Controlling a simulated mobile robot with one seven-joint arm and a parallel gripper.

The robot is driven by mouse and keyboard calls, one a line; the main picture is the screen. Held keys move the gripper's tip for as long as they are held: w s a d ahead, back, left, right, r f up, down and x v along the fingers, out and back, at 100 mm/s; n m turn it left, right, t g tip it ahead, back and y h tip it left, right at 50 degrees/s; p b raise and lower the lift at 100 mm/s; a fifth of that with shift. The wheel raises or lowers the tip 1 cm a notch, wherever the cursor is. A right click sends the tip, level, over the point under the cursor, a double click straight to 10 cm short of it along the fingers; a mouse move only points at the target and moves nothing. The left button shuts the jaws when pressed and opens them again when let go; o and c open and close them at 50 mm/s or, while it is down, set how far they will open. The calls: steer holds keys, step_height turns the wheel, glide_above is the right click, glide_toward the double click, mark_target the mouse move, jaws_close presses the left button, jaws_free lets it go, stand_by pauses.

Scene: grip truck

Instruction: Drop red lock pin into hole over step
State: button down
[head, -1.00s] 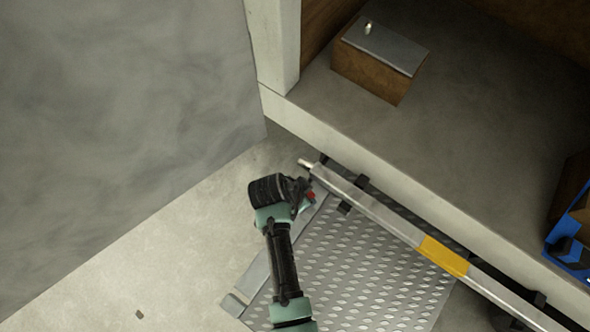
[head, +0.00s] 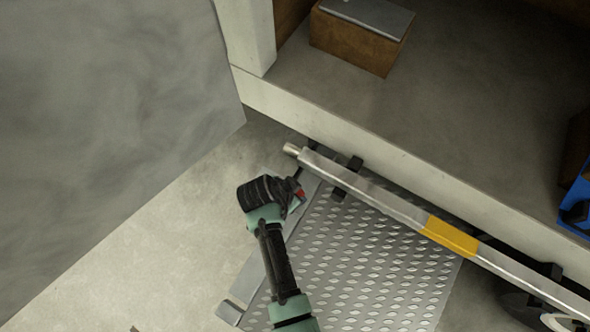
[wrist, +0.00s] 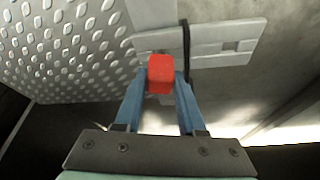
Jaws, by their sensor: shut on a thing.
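My gripper (wrist: 160,95) is shut on the red lock pin (wrist: 160,72), whose red block-shaped head shows between the two blue fingers in the wrist view. The pin's lower part is hidden. In the head view a bit of the red pin (head: 300,193) shows at the gripper (head: 298,196), over the step's left edge, near the bar's end. The step (head: 365,255) is a patterned metal plate. I cannot tell whether this is the hole.
A square metal bar (head: 385,202) with a yellow band (head: 450,237) runs diagonally along the truck bed edge (head: 340,136). A wooden box (head: 350,42) with a grey top sits on the bed. A blue item (head: 580,200) is at the right edge. Floor left of the step is clear.

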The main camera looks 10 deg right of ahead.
steer(key=shift+f, duration=0.45)
steer(key=shift+f+b, duration=0.2)
steer(key=shift+b, duration=0.1)
steer(key=shift+c, duration=2.1)
jaws_free()
steer(key=p+v, duration=0.4)
steer(key=v, duration=0.9)
